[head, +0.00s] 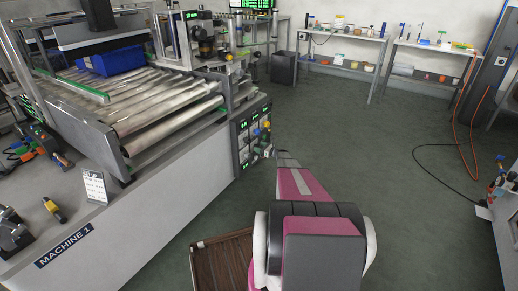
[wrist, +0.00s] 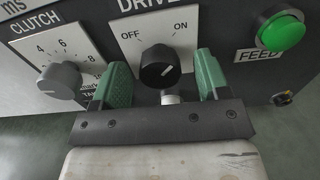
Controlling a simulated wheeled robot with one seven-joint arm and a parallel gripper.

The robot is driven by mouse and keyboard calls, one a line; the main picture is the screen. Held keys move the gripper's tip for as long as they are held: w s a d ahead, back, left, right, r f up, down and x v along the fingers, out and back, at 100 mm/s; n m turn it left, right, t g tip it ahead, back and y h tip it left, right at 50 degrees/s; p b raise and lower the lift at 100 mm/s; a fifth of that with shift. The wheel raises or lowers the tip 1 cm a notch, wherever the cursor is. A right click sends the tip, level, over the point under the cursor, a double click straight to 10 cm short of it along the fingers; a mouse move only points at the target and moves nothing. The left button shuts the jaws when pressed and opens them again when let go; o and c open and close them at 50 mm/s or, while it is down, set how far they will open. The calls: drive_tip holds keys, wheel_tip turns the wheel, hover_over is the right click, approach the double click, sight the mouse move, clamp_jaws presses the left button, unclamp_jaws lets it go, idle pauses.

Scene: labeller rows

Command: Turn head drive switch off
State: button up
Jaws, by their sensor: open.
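The drive switch (wrist: 160,67) is a black round knob on a white plate marked OFF at left and ON at right, in the upper middle of the wrist view. Its pale pointer line slants up and right, toward ON. My gripper (wrist: 160,76) is open, with one green finger on each side of the knob. I cannot tell whether either finger touches it. In the head view my arm reaches toward the control panel (head: 251,135) on the machine's end; the gripper and switch are too small there to make out.
A grey clutch knob (wrist: 60,80) sits left of the switch, and a green FEED button (wrist: 281,30) sits to its right. The green floor (head: 370,150) to the right is mostly clear.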

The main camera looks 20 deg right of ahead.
drive_tip(key=shift+w+a, duration=0.3)
drive_tip(key=shift+w, duration=0.05)
drive_tip(key=c, duration=0.9)
drive_tip(key=shift+c, duration=0.2)
